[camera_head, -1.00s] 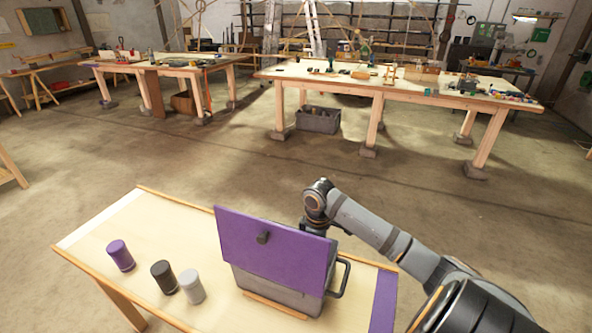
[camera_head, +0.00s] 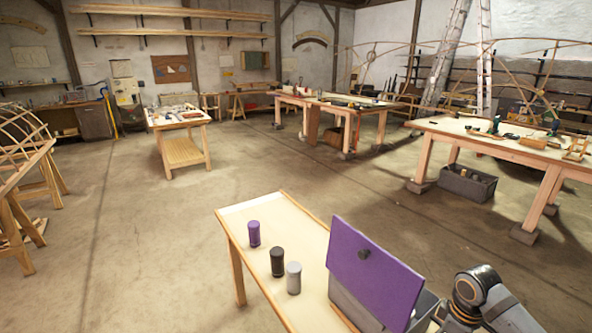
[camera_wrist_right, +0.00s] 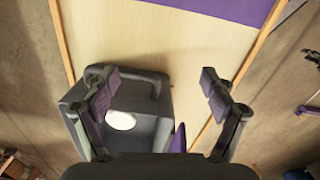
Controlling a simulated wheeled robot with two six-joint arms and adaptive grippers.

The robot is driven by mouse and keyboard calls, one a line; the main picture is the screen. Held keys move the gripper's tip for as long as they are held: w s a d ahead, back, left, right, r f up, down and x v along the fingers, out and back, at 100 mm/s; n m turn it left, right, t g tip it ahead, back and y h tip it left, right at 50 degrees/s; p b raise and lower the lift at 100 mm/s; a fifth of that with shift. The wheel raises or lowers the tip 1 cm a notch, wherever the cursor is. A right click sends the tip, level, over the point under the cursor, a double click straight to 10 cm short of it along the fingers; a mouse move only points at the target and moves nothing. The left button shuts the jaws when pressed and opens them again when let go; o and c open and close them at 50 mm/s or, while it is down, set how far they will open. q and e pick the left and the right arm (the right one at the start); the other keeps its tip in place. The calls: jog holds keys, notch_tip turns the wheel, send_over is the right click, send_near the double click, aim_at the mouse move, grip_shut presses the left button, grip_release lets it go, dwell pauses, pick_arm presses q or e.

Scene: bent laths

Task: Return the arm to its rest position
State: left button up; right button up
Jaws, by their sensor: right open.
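My right arm (camera_head: 485,296) reaches in at the lower right of the head view, beside a grey box (camera_head: 352,304) with a raised purple lid (camera_head: 372,272). Its gripper is hidden in that view. In the right wrist view my right gripper (camera_wrist_right: 160,96) is open, with nothing between its two fingers. The grey box (camera_wrist_right: 152,84) is below it and toward the left finger, with a white oval patch (camera_wrist_right: 120,120) inside. I cannot tell whether the fingers touch the box. My left gripper is in neither view.
The box stands on a small wooden table (camera_head: 240,225). A purple (camera_head: 254,234), a black (camera_head: 277,262) and a grey cylinder (camera_head: 293,278) stand left of it. Workbenches (camera_head: 180,122) stand farther back. The floor (camera_head: 140,240) left of the table is clear.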

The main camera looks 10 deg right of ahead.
jog(key=s+d+f+m+t+h, duration=0.1)
jog(key=d+f+m+h, duration=0.3)
jog(key=d, duration=0.9)
jog(key=s+d+f+m+t+h, duration=0.1)
jog(key=d+f, duration=0.6)
jog(key=d, duration=0.5)
jog(key=s+d+f+n+h, duration=0.1)
jog(key=s+d+f+h, duration=0.1)
jog(key=s+d, duration=0.75)
jog(key=s+d+f+h, duration=0.3)
jog(key=s+d, duration=0.6)
jog(key=d, duration=0.1)
jog(key=s+a+f+m+y, duration=0.15)
jog(key=s+a+f, duration=0.25)
jog(key=a+f, duration=0.75)
jog(key=s+a+f+y, duration=0.3)
jog(key=s+a+f, duration=0.1)
jog(key=a+f, duration=0.7)
pick_arm(q)
jog(key=shift+w+r, duration=0.1)
jog(key=shift+w, duration=1.15)
pick_arm(e)
jog(key=s+a+f+y, duration=0.1)
jog(key=a+f, duration=0.3)
jog(key=a, duration=1.3)
jog(key=s+a+f+m+y, duration=0.1)
jog(key=a+f+y, duration=0.3)
jog(key=a, duration=1.3)
jog(key=shift+s+g, duration=0.3)
jog(key=shift+g, duration=0.1)
